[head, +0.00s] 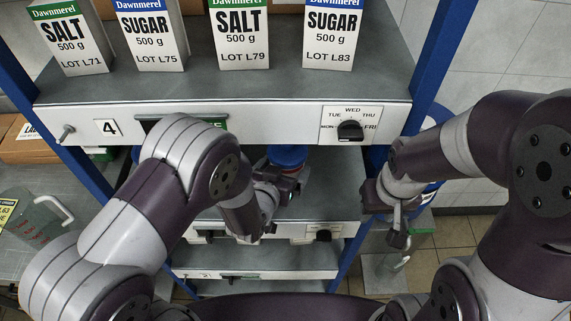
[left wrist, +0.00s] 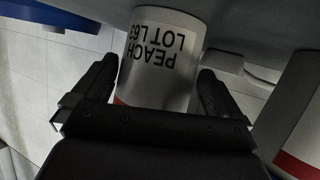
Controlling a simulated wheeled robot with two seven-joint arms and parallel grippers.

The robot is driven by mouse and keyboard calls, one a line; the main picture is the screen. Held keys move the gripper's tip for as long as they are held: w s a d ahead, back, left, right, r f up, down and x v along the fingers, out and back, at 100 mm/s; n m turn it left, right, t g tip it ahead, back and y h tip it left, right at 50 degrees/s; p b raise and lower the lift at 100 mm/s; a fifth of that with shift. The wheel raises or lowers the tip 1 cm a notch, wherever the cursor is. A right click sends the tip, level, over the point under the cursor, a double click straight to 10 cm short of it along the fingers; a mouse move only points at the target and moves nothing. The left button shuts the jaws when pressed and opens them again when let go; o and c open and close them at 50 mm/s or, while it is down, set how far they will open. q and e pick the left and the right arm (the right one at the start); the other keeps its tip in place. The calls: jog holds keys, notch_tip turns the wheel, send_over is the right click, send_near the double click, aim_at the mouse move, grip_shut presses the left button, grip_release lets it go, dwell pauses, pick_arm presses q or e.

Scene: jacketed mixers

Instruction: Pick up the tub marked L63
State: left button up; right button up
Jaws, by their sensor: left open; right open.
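The tub marked L63 (left wrist: 165,55) is white with a red band, and its black print reads PEACH, LOT L63 upside down in the left wrist view. It stands between the two fingers of my left gripper (left wrist: 160,90). The fingers are open, with a gap visible on either side of it. In the head view my left gripper (head: 275,190) reaches under the top shelf, beside a blue-topped container (head: 287,156); I cannot tell whether this is the same tub. My right gripper (head: 398,222) is open and empty, right of the shelf unit.
The top shelf (head: 225,88) overhangs the left gripper and holds salt and sugar cartons (head: 240,35). Its front carries a weekday dial (head: 350,130). A second white container with a red band (left wrist: 300,125) stands close by at right in the wrist view. A jug (head: 40,213) stands left.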

pick_arm(q)
jog(key=shift+w+d+f, duration=0.15)
jog(key=shift+w+d, duration=0.15)
jog(key=shift+d, duration=0.05)
jog(key=shift+s+a, duration=0.1)
jog(key=shift+a, duration=0.05)
jog(key=c, duration=1.2)
